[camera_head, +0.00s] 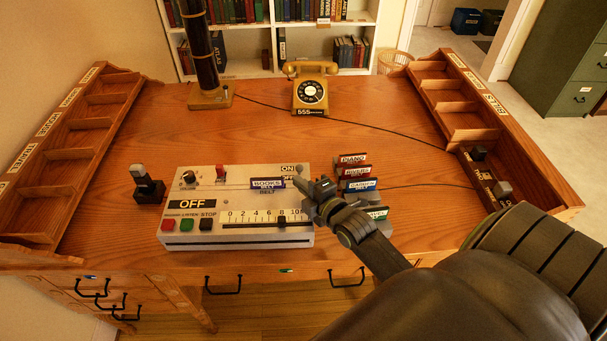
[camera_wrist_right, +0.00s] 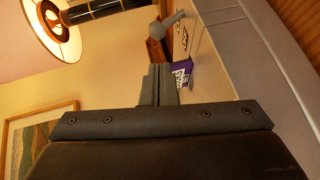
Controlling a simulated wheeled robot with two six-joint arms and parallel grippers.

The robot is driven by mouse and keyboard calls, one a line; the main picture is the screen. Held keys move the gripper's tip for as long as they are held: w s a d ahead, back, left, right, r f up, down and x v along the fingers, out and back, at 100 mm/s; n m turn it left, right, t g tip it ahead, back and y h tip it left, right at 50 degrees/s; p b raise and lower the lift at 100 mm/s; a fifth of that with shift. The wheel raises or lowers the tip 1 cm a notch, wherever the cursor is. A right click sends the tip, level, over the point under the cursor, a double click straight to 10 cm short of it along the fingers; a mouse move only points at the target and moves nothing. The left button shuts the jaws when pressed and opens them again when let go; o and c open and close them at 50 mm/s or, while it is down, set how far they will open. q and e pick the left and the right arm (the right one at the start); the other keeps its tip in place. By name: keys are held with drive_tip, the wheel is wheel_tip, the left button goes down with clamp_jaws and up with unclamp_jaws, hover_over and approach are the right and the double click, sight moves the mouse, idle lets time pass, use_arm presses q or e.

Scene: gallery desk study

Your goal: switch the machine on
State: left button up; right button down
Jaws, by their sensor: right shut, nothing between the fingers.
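The machine (camera_head: 235,240) is a pale grey control box on the desk. Its display plate (camera_head: 193,204) reads OFF. My right gripper (camera_head: 299,181) is shut and empty, over the machine's right side close to the lever. Whether it touches the lever I cannot tell. In the wrist view its fingers (camera_wrist_right: 158,85) are together. My left gripper is not in view.
The machine also carries a BOOKS card (camera_head: 267,184), a red switch (camera_head: 220,171), coloured buttons (camera_head: 187,224) and a numbered slider (camera_head: 282,222). Label cards (camera_head: 357,171) stand right of it. A black stamp-like object (camera_head: 149,189) is left. A telephone (camera_head: 310,90) stands behind. Mid-desk is clear.

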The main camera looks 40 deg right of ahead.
sight(299, 171)
drive_tip(key=shift+w+d+f, duration=0.25)
drive_tip(key=shift+w+d, duration=0.6)
drive_tip(key=shift+d, duration=0.1)
drive_tip(key=shift+r+p, duration=0.15)
drive_tip(key=shift+p, duration=0.2)
drive_tip(key=shift+w+d+r, duration=0.1)
